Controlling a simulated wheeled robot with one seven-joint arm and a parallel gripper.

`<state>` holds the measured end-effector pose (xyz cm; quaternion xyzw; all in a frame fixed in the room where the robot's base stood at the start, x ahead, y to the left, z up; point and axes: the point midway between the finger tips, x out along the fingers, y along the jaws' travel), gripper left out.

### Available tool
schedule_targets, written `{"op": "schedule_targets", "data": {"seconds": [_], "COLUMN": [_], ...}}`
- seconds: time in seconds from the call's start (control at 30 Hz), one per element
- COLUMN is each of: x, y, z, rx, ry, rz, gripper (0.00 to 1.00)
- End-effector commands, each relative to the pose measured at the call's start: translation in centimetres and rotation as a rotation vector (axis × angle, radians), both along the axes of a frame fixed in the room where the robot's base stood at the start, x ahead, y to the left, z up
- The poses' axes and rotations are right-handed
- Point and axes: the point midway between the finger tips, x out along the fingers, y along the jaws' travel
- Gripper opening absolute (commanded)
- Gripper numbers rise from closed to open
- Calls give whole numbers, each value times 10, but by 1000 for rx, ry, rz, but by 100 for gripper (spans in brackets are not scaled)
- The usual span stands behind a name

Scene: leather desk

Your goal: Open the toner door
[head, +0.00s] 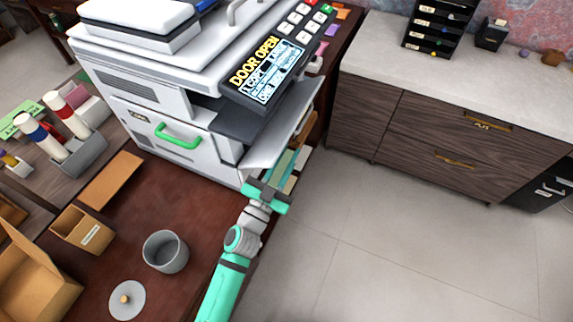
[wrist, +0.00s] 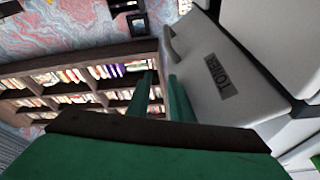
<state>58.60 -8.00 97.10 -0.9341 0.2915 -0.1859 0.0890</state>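The copier (head: 150,85) stands on the desk, and its display (head: 264,75) reads "DOOR OPEN". A light grey panel, the toner door (head: 278,135), stands out at an angle from the copier's right side. In the wrist view the toner door (wrist: 225,75) fills the upper right, with a dark "TONER" label and a grey handle (wrist: 177,43) near its left edge. My gripper (head: 285,160) is just outside the door, its green fingers pointing along it. In the wrist view my gripper (wrist: 161,85) is open with a gap and nothing between the fingers. Touching the door cannot be told.
A green-handled front drawer (head: 178,136) is on the copier. A grey cup (head: 166,251), a round lid (head: 127,300) and cardboard boxes (head: 82,230) are on the desk. A toner bottle tray (head: 78,150) stands at left. Open floor (head: 400,240) lies right of my arm, before a wooden cabinet (head: 440,130).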

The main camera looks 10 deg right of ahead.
Motion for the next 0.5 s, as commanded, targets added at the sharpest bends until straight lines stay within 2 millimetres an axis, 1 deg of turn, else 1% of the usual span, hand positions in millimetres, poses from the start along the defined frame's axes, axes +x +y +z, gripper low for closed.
{"op": "schedule_targets", "data": {"seconds": [0.2, 0.5], "x": [-12, -26], "y": [5, 6], "z": [-4, -8], "rx": [1, 0], "ry": [0, -1], "rz": [3, -2], "gripper": [20, 20]}}
